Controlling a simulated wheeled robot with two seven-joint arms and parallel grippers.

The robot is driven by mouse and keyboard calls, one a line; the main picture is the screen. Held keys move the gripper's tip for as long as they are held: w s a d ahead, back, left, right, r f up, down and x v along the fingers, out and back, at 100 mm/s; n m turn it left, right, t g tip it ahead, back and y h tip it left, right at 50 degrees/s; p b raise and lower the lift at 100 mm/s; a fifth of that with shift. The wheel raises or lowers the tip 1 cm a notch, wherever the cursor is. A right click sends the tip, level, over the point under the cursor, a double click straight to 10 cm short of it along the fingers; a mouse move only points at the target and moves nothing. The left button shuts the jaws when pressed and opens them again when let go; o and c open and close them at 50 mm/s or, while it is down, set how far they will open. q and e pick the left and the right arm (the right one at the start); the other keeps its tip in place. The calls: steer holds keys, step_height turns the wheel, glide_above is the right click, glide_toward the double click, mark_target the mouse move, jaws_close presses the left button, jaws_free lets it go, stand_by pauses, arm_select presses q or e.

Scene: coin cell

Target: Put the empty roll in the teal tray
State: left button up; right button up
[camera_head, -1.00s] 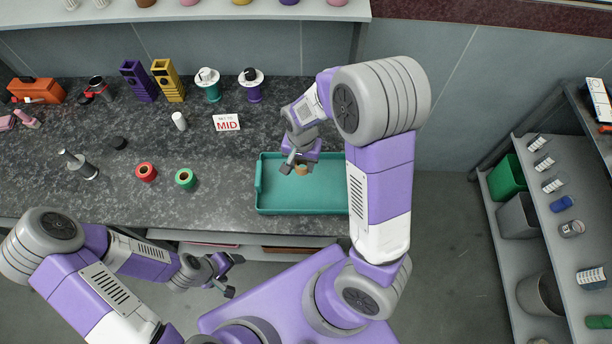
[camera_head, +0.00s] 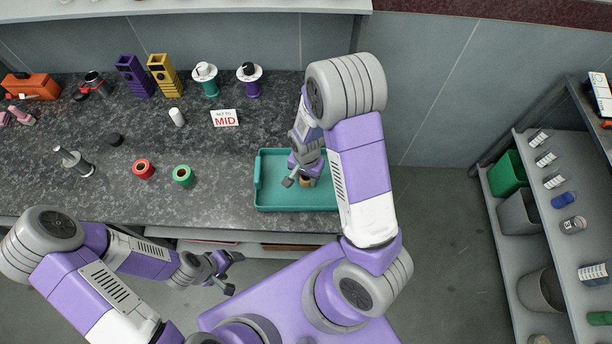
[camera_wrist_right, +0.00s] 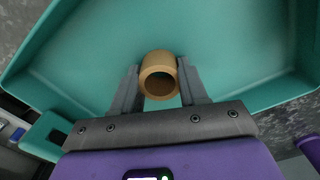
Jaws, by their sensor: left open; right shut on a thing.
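The empty roll (camera_wrist_right: 158,75) is a short tan tube with an open hole. My right gripper (camera_wrist_right: 160,88) is shut on it, one finger on each side. In the head view the roll (camera_head: 306,182) shows just under my right gripper (camera_head: 303,178), over the teal tray (camera_head: 270,194). The tray's floor and walls (camera_wrist_right: 235,50) fill most of the right wrist view. I cannot tell whether the roll touches the tray floor. My left gripper (camera_head: 228,274) is open and empty, in front of the counter's edge.
A red roll (camera_head: 143,169) and a green roll (camera_head: 183,175) stand on the dark counter left of the tray. Shelving with bins stands at the right.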

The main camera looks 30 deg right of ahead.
steer(key=shift+f, duration=0.1)
steer(key=o, duration=1.1)
step_height(320, 180, up, 12)
steer(key=p, duration=0.3)
steer(key=shift+r, duration=0.2)
steer(key=shift+s, duration=0.1)
